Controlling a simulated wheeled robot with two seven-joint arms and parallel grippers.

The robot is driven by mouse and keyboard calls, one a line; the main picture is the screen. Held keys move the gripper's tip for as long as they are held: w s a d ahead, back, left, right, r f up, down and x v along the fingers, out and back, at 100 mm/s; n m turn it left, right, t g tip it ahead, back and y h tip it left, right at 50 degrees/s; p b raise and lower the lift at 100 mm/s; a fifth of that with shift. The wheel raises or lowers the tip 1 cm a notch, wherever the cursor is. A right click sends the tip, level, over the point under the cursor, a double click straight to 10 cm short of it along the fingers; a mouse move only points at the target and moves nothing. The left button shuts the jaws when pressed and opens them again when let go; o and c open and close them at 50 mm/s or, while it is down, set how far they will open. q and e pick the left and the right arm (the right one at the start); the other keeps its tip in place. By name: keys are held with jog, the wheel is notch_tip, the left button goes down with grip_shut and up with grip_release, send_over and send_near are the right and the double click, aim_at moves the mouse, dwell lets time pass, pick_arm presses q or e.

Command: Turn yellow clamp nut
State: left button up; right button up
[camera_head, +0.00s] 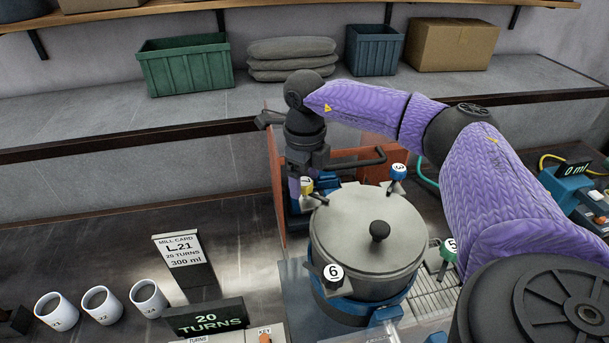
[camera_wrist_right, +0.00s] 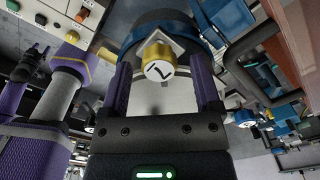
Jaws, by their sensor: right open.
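The yellow clamp nut (camera_head: 307,186) stands at the back left of the round lidded grey pot (camera_head: 345,235). In the right wrist view the yellow nut (camera_wrist_right: 157,58) shows its white numbered face, lying between the two purple fingers near their tips. My right gripper (camera_head: 300,189) points down at the nut, with its fingers apart on either side. In the wrist view the right gripper (camera_wrist_right: 161,66) shows a gap between finger and nut on each side. The head view partly hides the nut behind the gripper.
Other numbered clamps stand around the pot: blue (camera_head: 398,172), green (camera_head: 448,249) and white (camera_head: 333,272). A dark bar handle (camera_head: 352,161) lies just right of my gripper, before an orange panel (camera_head: 277,165). White cups (camera_head: 102,305) and a card stand (camera_head: 183,259) are at left.

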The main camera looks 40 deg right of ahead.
jog(key=shift+f, duration=0.2)
grip_shut()
dwell(0.4)
jog(key=n, duration=0.8)
jog(key=shift+n, duration=0.3)
jog(key=n, duration=0.4)
jog(key=shift+n, duration=1.7)
